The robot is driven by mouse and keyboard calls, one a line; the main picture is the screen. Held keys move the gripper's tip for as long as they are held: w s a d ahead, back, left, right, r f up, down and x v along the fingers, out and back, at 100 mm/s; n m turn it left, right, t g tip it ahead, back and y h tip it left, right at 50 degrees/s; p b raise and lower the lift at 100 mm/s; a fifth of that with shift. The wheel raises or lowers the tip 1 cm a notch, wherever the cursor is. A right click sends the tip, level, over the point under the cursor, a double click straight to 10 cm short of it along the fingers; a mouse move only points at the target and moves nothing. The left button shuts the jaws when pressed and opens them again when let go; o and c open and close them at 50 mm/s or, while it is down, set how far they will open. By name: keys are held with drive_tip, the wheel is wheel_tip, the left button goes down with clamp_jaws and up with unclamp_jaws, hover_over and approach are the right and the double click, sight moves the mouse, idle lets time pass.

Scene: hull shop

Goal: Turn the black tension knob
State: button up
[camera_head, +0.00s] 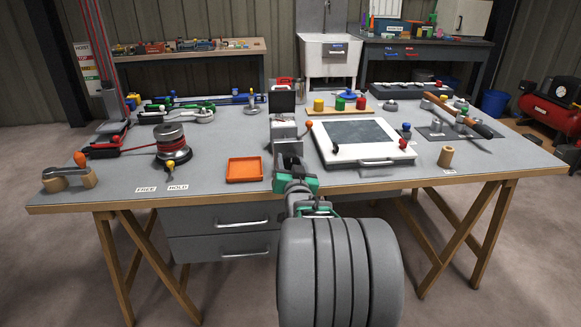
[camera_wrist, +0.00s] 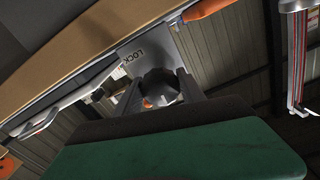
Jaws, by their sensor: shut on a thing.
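The black tension knob (camera_wrist: 160,86) shows in the wrist view as a dark, rounded, lobed grip in front of a grey panel (camera_wrist: 168,48). My gripper (camera_wrist: 160,92) has one finger on each side of the knob and is shut on it. In the head view my gripper (camera_head: 288,148) reaches to the front of a grey device (camera_head: 284,130) at the middle of the bench and hides the knob there. A LOCK label (camera_wrist: 131,63) sits beside the knob in the wrist view. The knob's turn angle cannot be told.
An orange-tipped lever (camera_head: 308,125) stands on the device's right. An orange tray (camera_head: 244,170) lies left of my gripper, and a white framed panel (camera_head: 340,162) with a handle lies to the right. A reel (camera_head: 172,148) stands farther left on the bench (camera_head: 220,196).

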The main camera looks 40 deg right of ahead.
drive_tip(key=shift+m, duration=0.8)
drive_tip(key=o, duration=1.3)
drive_tip(key=shift+o, duration=0.2)
drive_tip(key=v, duration=0.7)
drive_tip(key=shift+s+a, duration=0.25)
drive_tip(key=shift+s, duration=0.05)
drive_tip(key=shift+r+p, duration=0.1)
drive_tip(key=shift+p, duration=0.25)
